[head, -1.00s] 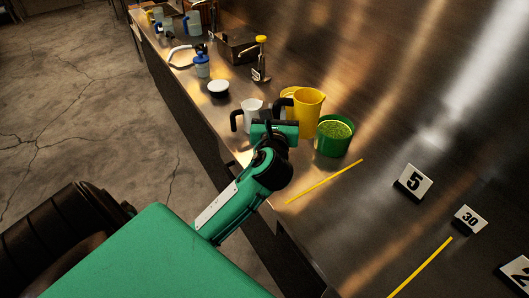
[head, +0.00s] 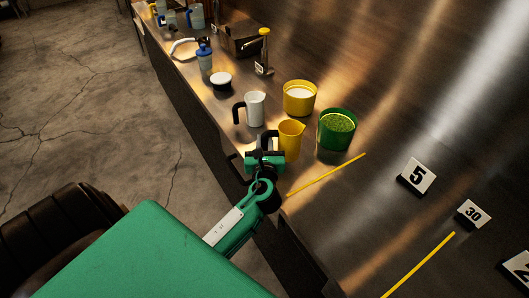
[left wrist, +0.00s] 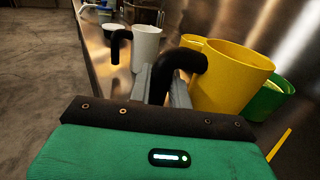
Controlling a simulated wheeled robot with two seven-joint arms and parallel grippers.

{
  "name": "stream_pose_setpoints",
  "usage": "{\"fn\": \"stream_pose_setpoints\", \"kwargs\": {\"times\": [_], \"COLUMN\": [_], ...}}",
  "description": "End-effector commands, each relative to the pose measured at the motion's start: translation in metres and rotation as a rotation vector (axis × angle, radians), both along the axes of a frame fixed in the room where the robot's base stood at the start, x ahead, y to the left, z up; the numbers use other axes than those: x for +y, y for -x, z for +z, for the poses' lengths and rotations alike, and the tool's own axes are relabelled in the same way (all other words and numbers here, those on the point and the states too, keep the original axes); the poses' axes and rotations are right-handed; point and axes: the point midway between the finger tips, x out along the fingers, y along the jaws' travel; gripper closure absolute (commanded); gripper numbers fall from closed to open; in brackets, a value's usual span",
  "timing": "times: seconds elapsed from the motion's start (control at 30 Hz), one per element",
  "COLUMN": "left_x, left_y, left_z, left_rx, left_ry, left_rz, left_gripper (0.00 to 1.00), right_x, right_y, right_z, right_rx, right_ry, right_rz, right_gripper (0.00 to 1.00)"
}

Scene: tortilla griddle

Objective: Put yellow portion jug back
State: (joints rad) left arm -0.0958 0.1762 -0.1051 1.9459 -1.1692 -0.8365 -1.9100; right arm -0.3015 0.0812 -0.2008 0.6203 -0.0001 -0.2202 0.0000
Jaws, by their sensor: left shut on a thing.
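The yellow portion jug (head: 291,138) has a black handle and a spout. It stands upright at the near edge of the steel counter, in front of a yellow tub (head: 299,104). My left gripper (head: 265,158) is shut on its handle. In the left wrist view the handle lies between the fingers (left wrist: 165,85) and the jug body (left wrist: 232,80) is to their right. I cannot tell whether the jug's base touches the counter. My right gripper is not in view.
A white jug with a black handle (head: 255,110) stands just behind. A green tub (head: 337,130) of green contents is to the right. A yellow strip (head: 327,174) lies in front. Number signs 5 (head: 417,176) and 30 (head: 473,214) stand further right.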

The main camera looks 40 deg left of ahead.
Motion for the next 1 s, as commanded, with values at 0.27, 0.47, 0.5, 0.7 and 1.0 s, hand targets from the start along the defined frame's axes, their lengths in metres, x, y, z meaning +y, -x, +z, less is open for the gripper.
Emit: {"fn": "stream_pose_setpoints", "kwargs": {"times": [0.27,0.47,0.5,0.7,1.0], "left_x": [0.000,0.000,0.000,0.000,0.000], "left_y": [0.000,0.000,0.000,0.000,0.000], "left_z": [-0.038,-0.041,-0.041,-0.046,-0.045], "left_rx": [0.002,-0.001,-0.001,0.000,0.001], "left_ry": [-0.001,-0.001,-0.001,0.000,0.000], "left_rz": [0.000,-0.001,-0.001,-0.001,-0.001], "left_gripper": [1.00,1.00,1.00,1.00,0.59], "right_x": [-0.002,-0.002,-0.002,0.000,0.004], "right_y": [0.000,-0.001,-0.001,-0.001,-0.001], "right_z": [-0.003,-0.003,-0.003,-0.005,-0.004], "right_rx": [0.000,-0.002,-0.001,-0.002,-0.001], "right_ry": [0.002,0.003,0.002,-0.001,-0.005], "right_rz": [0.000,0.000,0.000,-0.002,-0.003], "right_gripper": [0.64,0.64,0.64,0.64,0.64]}}
